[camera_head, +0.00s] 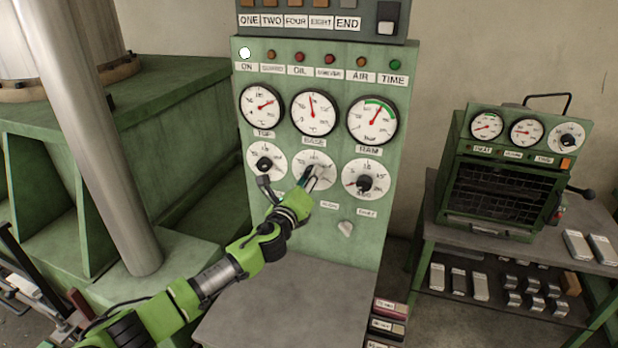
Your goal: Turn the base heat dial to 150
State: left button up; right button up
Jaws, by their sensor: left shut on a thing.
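The green control panel (272,90) fills the middle of the view. The base heat dial (326,184) is the middle one of the lower row, under the BASE label (314,142). My left gripper (311,174) reaches up from the lower left and is shut on this dial's knob. The gripper hides the knob and part of the scale, so I cannot read the setting. Above it, the BASE gauge (313,114) has its red needle pointing nearly straight up. My right gripper is not in view.
A small pale knob (346,228) is below. A grey shelf (290,308) juts out under the panel. A small green oven (505,185) stands on a bench at the right.

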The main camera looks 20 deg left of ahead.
pick_arm(q)
jog(key=shift+f, duration=0.1)
jog(key=o, duration=1.1)
jog(key=shift+s, duration=0.1)
jog(key=s, duration=1.2)
jog(key=shift+a, duration=0.25)
